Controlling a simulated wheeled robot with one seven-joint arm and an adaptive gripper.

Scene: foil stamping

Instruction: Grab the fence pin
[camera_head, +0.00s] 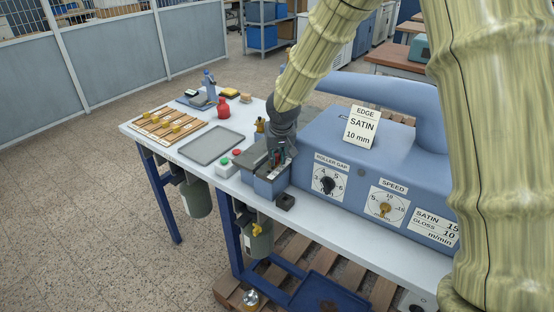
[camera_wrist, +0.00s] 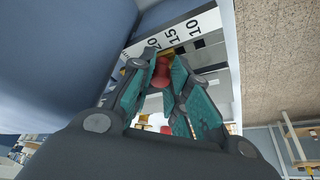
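My gripper (camera_head: 278,152) points down at the left end of the blue machine, over a small blue block with a slotted top (camera_head: 268,184). In the wrist view its teal-padded fingers (camera_wrist: 164,68) stand on either side of a red piece (camera_wrist: 162,74), which looks like the fence pin's head. The fingertips are close to it, but I cannot tell whether they touch it. The pin's lower part is hidden. Beside it is a white scale (camera_wrist: 172,36) marked 20, 15 and 10.
The blue machine (camera_head: 330,124) with dials and an EDGE SATIN 10 mm card (camera_head: 361,127) stands right of my gripper. A small dark block (camera_head: 285,201) sits at the table's front edge.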

